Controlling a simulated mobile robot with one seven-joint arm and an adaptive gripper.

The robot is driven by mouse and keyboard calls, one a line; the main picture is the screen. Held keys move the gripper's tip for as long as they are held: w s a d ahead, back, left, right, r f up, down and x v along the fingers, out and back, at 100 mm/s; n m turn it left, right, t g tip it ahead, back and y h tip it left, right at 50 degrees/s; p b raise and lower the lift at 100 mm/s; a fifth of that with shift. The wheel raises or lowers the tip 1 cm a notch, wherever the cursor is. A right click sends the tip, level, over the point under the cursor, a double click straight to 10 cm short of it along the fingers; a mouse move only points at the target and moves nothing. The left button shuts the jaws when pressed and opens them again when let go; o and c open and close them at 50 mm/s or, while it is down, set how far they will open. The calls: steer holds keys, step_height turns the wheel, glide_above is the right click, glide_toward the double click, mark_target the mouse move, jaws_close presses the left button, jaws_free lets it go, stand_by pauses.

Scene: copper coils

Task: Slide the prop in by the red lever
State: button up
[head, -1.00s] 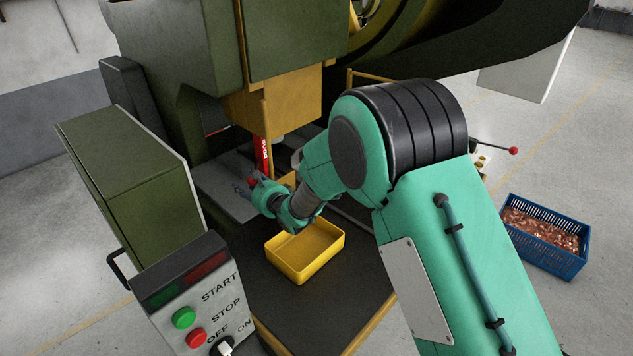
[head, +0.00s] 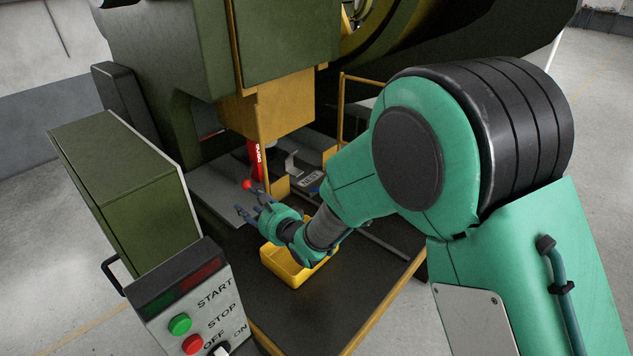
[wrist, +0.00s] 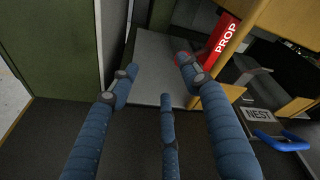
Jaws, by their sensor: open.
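The prop (head: 257,160) is a red upright bar with white lettering, standing under the yellow ram of the green press. In the wrist view the prop (wrist: 224,40) reads PROP and stands at the upper right, beside a yellow post. The red lever's ball knob (head: 246,184) is at the prop's lower left. My gripper (head: 250,202) is open and empty, its blue-grey fingers just below the knob. In the wrist view my gripper (wrist: 157,80) has its fingers spread, and the right fingertip overlaps the red knob; I cannot tell whether they touch.
A plate marked NEST (head: 309,180) lies right of the prop. The yellow tray (head: 272,262) sits under my wrist on the dark table (head: 300,315). A control box (head: 195,300) with START and STOP stands at the front left, a green cabinet (head: 120,185) behind it.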

steer(key=s+d+r+n+h, duration=0.2)
steer(key=d+r, duration=0.3)
steer(key=d, duration=0.4)
steer(key=s+d+r+n+g+h+p, duration=0.1)
steer(key=s+d+r+n+h, duration=0.2)
steer(key=d+r, duration=0.3)
steer(key=shift+s+d+r+n+h, duration=0.15)
steer(key=shift+s+d+n+h, duration=0.2)
steer(key=shift+d, duration=1.55)
steer(key=shift+w, duration=0.1)
steer(key=s+d+r+n+g+h, duration=0.25)
steer(key=s+d+r+n, duration=0.25)
steer(key=s+d, duration=0.75)
steer(key=s+d+n+g, duration=0.1)
steer(key=s+d+n, duration=0.1)
steer(key=s, duration=0.9)
steer(key=s+d+n+g+h, duration=0.1)
steer(key=s+n, duration=0.3)
steer(key=s, duration=0.6)
steer(key=shift+s+d+r+g, duration=0.45)
steer(key=shift+d+g, duration=0.2)
steer(key=shift+d, duration=0.1)
